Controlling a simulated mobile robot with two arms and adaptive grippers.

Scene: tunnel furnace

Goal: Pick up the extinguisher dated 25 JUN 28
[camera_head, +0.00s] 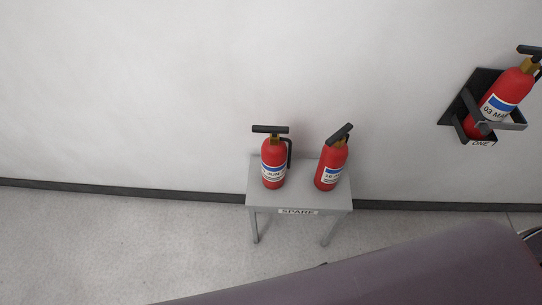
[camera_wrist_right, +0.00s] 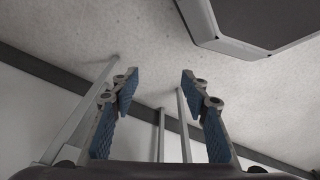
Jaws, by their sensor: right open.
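Two red extinguishers stand on a small grey table in the head view. The left extinguisher (camera_head: 273,150) has a blue and white label; its date is small, and I read only what looks like "JUN". The right extinguisher (camera_head: 332,158) leans in the picture; its label seems to start with "16", the rest unclear. A third extinguisher (camera_head: 513,86) sits in a wall bracket and reads "03 MAR". My right gripper (camera_wrist_right: 158,88) shows in the right wrist view, open and empty, with blue pads. No extinguisher shows in that view. My left gripper is not in view.
The grey table (camera_head: 298,200) is marked "SPARE" and stands against the white wall. The black wall bracket (camera_head: 463,103) is marked "ONE". Thin grey legs (camera_wrist_right: 162,135) show beyond my right gripper's fingers. Floor (camera_head: 120,240) at the left is clear.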

